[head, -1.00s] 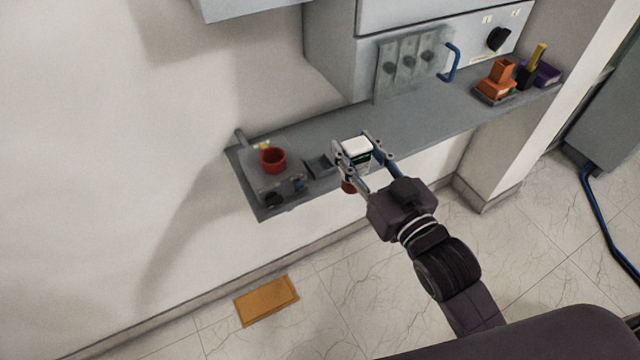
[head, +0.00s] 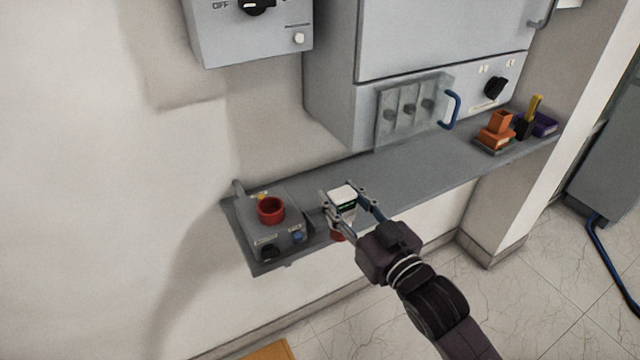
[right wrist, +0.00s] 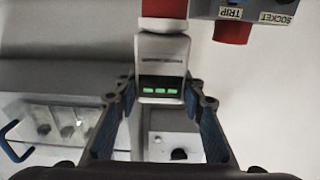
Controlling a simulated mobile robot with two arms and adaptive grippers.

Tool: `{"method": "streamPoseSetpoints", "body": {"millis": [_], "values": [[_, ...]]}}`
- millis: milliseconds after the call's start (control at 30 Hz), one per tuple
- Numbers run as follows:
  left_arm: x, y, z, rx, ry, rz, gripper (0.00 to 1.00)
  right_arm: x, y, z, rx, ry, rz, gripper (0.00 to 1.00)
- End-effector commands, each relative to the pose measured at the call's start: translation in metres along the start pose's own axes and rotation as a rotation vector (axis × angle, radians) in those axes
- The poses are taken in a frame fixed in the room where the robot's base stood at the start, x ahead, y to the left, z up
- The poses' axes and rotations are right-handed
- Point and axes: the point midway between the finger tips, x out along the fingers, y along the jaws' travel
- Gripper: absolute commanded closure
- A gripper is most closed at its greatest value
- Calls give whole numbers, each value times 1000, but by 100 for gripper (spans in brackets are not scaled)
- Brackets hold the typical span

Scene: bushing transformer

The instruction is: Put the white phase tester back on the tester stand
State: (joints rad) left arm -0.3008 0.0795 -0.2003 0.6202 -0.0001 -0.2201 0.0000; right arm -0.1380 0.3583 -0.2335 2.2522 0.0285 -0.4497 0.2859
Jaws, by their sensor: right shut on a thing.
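The white phase tester (head: 342,196) is held between the fingers of my right gripper (head: 344,192), above the front part of the grey shelf. In the right wrist view the tester (right wrist: 161,68) has a white body with a green-lit display and a red end (right wrist: 163,10). My right gripper (right wrist: 161,98) is shut on its body there. A red part also shows just below the gripper in the head view. My left gripper is not in view.
An orange block (head: 496,133) and a purple one (head: 545,124) sit at the shelf's right end. The middle of the shelf (head: 420,165) is clear. Cabinets hang above.

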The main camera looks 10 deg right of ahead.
Motion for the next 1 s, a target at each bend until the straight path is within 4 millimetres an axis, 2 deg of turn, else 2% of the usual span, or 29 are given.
{"method": "streamPoseSetpoints", "body": {"millis": [33, 200, 400, 500, 733, 1000], "values": [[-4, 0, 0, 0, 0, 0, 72, 14, 0, -5, -1, 5, -1, 98], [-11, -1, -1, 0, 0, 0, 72, 56, 0, -4, 0, 5, 0, 98], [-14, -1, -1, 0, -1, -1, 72, 84, 0, -2, 0, 3, 0, 98], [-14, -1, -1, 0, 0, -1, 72, 87, 0, 2, 0, 0, -1, 98], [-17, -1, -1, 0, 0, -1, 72, 87, -1, 32, 1, -1, -1, 98], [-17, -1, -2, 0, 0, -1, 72, 87, -1, 34, 0, 3, -1, 98]]}}
